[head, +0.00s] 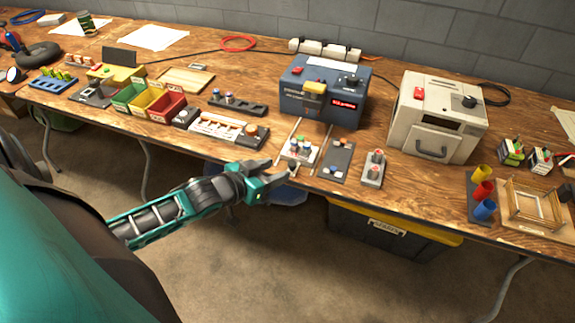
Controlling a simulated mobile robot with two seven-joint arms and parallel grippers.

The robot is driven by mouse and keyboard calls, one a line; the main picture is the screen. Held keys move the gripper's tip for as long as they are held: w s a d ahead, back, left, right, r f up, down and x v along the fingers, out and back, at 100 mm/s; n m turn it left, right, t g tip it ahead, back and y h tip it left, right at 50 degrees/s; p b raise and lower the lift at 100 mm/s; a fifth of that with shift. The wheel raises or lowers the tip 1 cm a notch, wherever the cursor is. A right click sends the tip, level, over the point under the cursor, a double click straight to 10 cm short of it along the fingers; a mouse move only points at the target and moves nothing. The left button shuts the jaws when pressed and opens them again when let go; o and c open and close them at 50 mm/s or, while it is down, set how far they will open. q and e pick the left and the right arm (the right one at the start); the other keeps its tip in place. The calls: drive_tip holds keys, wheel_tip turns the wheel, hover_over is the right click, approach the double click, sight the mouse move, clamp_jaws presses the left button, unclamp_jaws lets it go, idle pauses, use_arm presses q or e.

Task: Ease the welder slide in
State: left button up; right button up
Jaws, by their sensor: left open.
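A dark blue box machine (300,101) with a red lit display and a yellow block on its front stands at the back middle of the bench; it looks like the welder. In front of it, a small pale slide tray (291,156) holding several coloured cells lies between two thin light rails, out in front of the machine. My left gripper (281,172) is open and empty at the bench's front edge, close to the near end of this tray. I cannot tell whether a finger touches the tray. My right gripper is not in view.
A dark plate (337,162) with small parts and a grey block with two red-topped posts (373,170) sit right of the tray. A cream box with a handle (435,117) stands farther right. Coloured bins (165,108) are at left. A yellow-lidded crate (395,232) is under the bench.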

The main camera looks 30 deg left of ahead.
sight(291, 164)
use_arm(q)
drive_tip(key=shift+b+x, duration=0.5)
drive_tip(key=shift+x, duration=2.4)
drive_tip(key=shift+c, duration=0.4)
clamp_jaws()
